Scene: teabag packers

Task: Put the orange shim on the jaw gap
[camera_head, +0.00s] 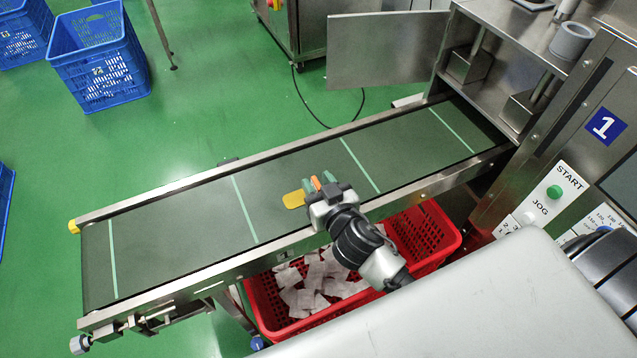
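My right gripper (320,182) is above the middle of the conveyor belt, its arm coming in from the lower right. An orange piece (316,184), which looks like the orange shim, sits between its green fingertips, and the gripper appears shut on it. A flat yellow-orange plate (294,199) sticks out to the left beside the fingers; I cannot tell whether it is part of the shim. The metal machine (510,55) with its open bay stands at the upper right. Metal blocks (468,66) show inside it; I cannot make out the jaw gap clearly. My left gripper is not in view.
The dark green conveyor (190,238) with pale cross lines runs from lower left to the machine. A red crate (438,222) with white teabags (312,285) stands below its near side. A control panel (548,200) is at right. Blue crates (100,60) stand on the green floor.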

